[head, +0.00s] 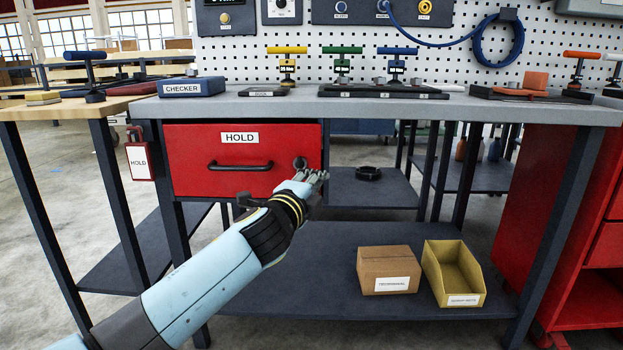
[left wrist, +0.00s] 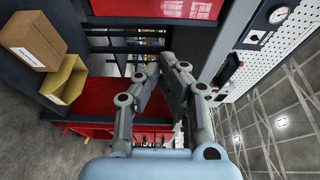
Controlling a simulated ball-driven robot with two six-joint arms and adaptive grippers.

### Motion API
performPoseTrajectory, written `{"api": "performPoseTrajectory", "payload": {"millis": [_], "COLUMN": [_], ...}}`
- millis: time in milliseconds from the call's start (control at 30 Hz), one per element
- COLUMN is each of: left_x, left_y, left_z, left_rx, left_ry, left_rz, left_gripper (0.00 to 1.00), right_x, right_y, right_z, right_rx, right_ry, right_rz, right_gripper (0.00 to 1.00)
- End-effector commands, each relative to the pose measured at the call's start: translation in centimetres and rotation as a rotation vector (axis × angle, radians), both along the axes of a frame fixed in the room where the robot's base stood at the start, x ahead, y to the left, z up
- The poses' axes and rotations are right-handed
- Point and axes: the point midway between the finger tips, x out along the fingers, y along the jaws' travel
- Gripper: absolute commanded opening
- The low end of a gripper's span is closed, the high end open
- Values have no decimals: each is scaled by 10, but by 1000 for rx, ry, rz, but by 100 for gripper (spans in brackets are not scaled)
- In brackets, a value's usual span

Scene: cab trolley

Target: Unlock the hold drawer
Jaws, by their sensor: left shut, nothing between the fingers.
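The red hold drawer (head: 190,160), with a white HOLD label and a black bar handle (head: 240,166), sits under the left part of the workbench top. Its front looks flush with the bench, so it appears closed. A small dark round lock (head: 299,163) is at the right of the drawer front. My left gripper (head: 314,177) is right at the lock, partly overlapping it; I cannot tell whether they touch. In the left wrist view my left gripper (left wrist: 161,68) has its fingers together and holds nothing. My right gripper is not in view.
A red HOLD tag (head: 139,161) hangs by the left bench leg. A cardboard box (head: 386,282) and a yellow bin (head: 433,265) stand on the lower shelf. A checker box (head: 192,87) and several tools are on the bench top. A red cabinet (head: 547,190) stands right.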

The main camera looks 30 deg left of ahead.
Motion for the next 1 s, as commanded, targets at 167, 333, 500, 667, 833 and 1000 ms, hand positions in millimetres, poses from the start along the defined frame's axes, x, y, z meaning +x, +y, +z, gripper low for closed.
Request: {"api": "performPoseTrajectory", "payload": {"millis": [167,333,500,667,833,1000], "left_x": [37,73,72,63,60,60], "left_y": [8,16,35,48,52,52], "left_z": [0,-2,-1,-1,0,0], "left_rx": [0,0,5,1,0,-1], "left_ry": [-1,0,2,0,0,0], "left_rz": [0,1,0,0,0,0], "left_gripper": [0,0,0,0,0,0], "right_x": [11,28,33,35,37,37], "right_y": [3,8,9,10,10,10], "right_z": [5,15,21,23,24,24], "right_rx": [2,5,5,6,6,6], "right_ry": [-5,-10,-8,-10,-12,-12], "right_rz": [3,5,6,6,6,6], "right_gripper": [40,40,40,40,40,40]}}
